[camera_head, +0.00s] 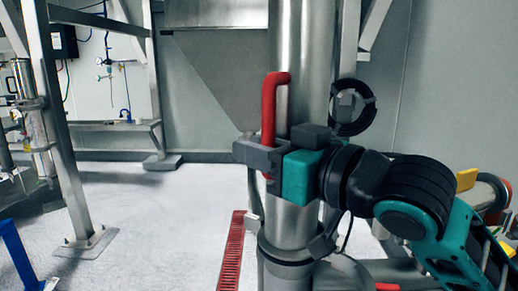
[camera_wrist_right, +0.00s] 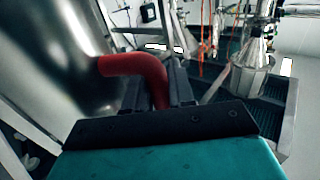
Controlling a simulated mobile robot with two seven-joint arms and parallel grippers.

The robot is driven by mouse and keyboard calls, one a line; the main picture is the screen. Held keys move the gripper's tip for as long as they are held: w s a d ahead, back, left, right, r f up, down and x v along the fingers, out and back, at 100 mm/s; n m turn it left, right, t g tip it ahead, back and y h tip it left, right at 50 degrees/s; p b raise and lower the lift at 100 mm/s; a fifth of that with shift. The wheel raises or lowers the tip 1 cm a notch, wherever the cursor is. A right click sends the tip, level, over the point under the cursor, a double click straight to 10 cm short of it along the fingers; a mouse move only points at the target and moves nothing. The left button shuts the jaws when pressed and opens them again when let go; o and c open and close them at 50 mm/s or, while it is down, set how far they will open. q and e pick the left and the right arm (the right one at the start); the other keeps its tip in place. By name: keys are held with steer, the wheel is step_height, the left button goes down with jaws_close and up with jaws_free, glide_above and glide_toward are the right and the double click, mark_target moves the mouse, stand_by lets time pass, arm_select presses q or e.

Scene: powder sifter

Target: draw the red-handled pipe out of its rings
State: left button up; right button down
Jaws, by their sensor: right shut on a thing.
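The pipe (camera_head: 302,65) is a tall upright steel cylinder in the middle of the head view. Its red handle (camera_head: 268,110) is fixed to its left side and bends into the pipe at the top. My right gripper (camera_head: 262,160) is shut on the lower part of the red handle. In the right wrist view the handle (camera_wrist_right: 138,67) runs from the steel surface down between my dark fingers (camera_wrist_right: 160,90). A black ring (camera_head: 352,107) shows just right of the pipe. A dark collar (camera_head: 288,250) surrounds the lower pipe. My left gripper is not in view.
A steel frame leg (camera_head: 65,130) stands at the left, with a blue bar (camera_head: 18,255) near the front. A large grey hopper (camera_head: 215,75) is behind the pipe. A red floor grate (camera_head: 232,255) lies left of the pipe. The pale floor (camera_head: 160,215) between is clear.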

steer(key=shift+r, duration=0.25)
